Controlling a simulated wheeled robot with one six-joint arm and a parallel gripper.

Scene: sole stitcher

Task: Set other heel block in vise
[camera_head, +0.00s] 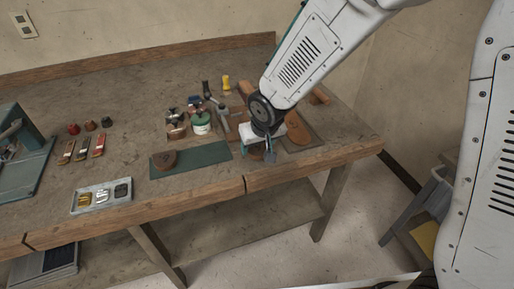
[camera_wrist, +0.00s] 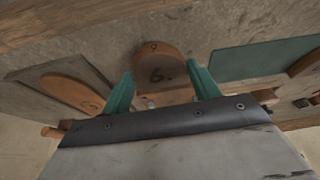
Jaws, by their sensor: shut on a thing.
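My gripper (camera_head: 264,150) is low over the front of the bench, right of the green mat. In the wrist view its two green fingers (camera_wrist: 160,82) are on either side of a brown, round-topped heel block (camera_wrist: 160,66) marked 6, and are shut on it. In the head view the gripper mostly hides this block. Another brown heel block (camera_head: 165,160) lies on the left part of the green mat (camera_head: 208,156). I cannot make out for certain which thing is the vise; a teal metal device (camera_head: 18,130) stands at the far left.
A brown sole (camera_head: 297,128) lies in a tray right of my gripper; it also shows in the wrist view (camera_wrist: 72,92). A grey tray (camera_head: 78,205) with small parts sits near the front edge. Jars and tools (camera_head: 200,122) stand behind the mat. The bench's right corner is clear.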

